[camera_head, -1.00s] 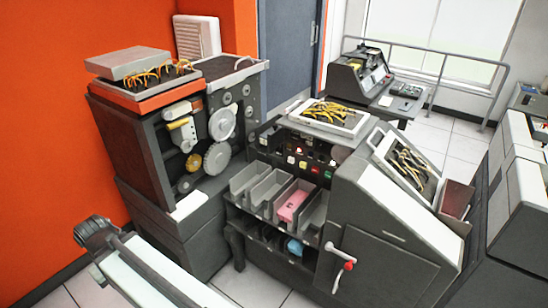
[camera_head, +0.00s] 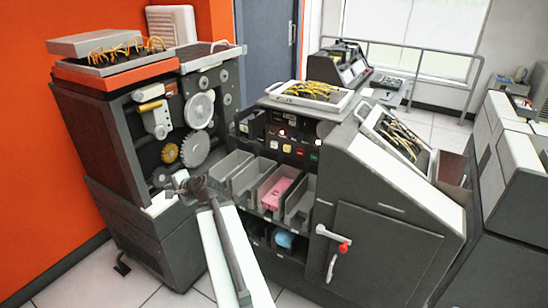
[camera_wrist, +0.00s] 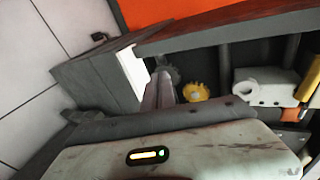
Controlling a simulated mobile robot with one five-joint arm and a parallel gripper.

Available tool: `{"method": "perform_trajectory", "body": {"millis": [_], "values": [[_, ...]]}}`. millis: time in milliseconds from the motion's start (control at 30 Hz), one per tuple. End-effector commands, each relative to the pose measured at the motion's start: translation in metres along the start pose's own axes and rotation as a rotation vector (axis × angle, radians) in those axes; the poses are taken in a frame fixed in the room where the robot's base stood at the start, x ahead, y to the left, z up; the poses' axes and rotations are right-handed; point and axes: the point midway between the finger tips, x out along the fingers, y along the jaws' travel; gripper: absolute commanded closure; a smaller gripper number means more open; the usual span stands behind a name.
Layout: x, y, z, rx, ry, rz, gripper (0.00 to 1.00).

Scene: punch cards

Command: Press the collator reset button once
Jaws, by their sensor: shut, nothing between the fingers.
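The collator (camera_head: 388,243) is the dark grey machine in the middle of the head view, with a row of card bins on its front. Above the bins is a dark button panel (camera_head: 300,141) with several small coloured buttons, among them a red one (camera_head: 287,148) and a green one (camera_head: 313,156). Their labels are too small to read, so I cannot tell which is reset. My gripper (camera_head: 174,186) is left of the bins, in front of the geared machine, apart from the panel. In the wrist view my gripper (camera_wrist: 160,88) is shut and empty.
The geared machine (camera_head: 112,143) stands at the left; its yellow gear (camera_wrist: 195,91) shows in the wrist view. Bins hold pink cards (camera_head: 277,192). A wired board (camera_head: 318,93) tops the collator. Floor is free in front.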

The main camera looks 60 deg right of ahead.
Motion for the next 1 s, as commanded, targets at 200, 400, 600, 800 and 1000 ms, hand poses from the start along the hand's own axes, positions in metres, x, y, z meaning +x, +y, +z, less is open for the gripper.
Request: {"method": "perform_trajectory", "body": {"millis": [200,400,600,800,1000], "values": [[-0.049,0.011,-0.147,0.393,0.247,-0.268,1.00],[-0.112,0.030,-0.248,0.670,0.414,-0.487,1.00],[-0.149,0.043,-0.292,0.798,0.490,-0.598,1.00],[-0.155,0.043,-0.297,0.816,0.498,-0.614,1.00],[-0.154,0.043,-0.297,0.813,0.497,-0.612,1.00]]}}
